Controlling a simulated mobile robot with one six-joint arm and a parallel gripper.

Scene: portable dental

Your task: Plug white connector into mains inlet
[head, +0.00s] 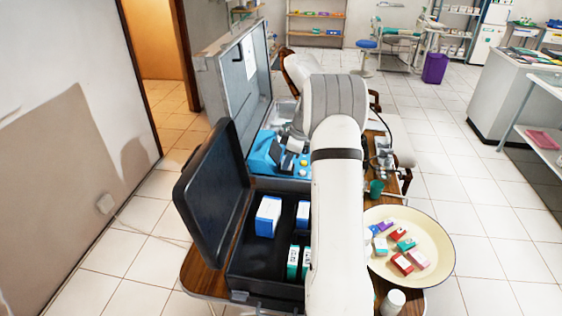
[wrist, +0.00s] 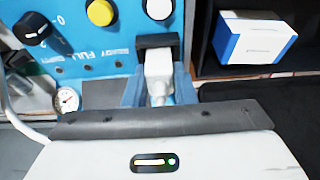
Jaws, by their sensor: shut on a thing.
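In the wrist view the white connector (wrist: 158,72) is between the two blue-grey fingers of my gripper (wrist: 158,90), which is shut on it. Its far end meets or overlaps the black mains inlet (wrist: 157,41) on the blue panel (wrist: 85,65). I cannot tell how deep it sits, as the connector covers the inlet's opening. In the head view the blue panel (head: 263,150) lies inside the open grey case. My arm hides the connector and inlet there.
A yellow button (wrist: 100,12), black knob (wrist: 33,28) and gauge (wrist: 68,99) are beside the inlet. A blue-and-white box (wrist: 255,38) stands right of it, in the black case (head: 265,265). A cream bowl (head: 440,245) holds several small boxes.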

